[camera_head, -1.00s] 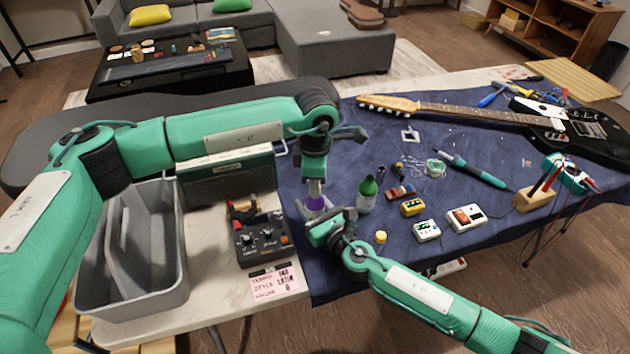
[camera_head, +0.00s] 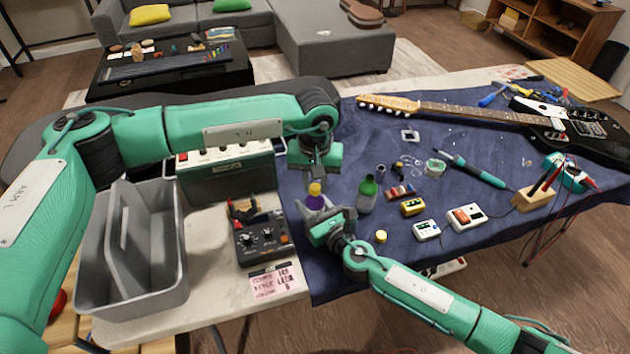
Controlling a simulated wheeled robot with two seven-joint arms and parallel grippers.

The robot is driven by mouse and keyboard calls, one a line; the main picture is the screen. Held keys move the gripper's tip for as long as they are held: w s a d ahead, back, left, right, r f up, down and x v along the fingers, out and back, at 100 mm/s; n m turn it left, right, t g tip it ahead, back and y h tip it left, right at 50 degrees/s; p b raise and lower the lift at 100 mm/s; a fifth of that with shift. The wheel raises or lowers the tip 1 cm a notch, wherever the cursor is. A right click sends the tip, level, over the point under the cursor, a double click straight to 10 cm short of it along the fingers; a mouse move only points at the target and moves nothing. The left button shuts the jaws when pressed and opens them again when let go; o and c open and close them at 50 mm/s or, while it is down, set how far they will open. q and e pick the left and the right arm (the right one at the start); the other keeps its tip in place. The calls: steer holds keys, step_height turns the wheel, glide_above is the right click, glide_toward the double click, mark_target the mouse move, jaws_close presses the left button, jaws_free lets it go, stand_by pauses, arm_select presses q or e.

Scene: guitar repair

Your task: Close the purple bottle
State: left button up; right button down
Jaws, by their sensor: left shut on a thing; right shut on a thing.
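The purple bottle (camera_head: 314,202) stands upright near the left edge of the blue mat, with its lower part hidden by my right gripper. A yellow cap (camera_head: 315,188) shows directly on top of it, in line with its neck. I cannot tell whether it is fully seated. My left gripper (camera_head: 313,181) points down from above and is shut on the yellow cap. My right gripper (camera_head: 326,214) comes in from the lower right and is shut on the purple bottle, low on its body.
A green bottle (camera_head: 367,194) stands close to the right. A loose yellow round piece (camera_head: 380,236) lies on the mat (camera_head: 340,280) nearby. A black control box (camera_head: 262,243) and a grey tote (camera_head: 133,300) are at left. Small meters and a guitar (camera_head: 470,112) lie to the right.

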arm_select(q)
steer(key=m, duration=0.9)
steer(key=shift+m, duration=0.3)
steer(key=o, duration=0.9)
steer(key=shift+o, duration=0.2)
steer(key=shift+r, duration=2.25)
steer(key=shift+c, duration=0.5)
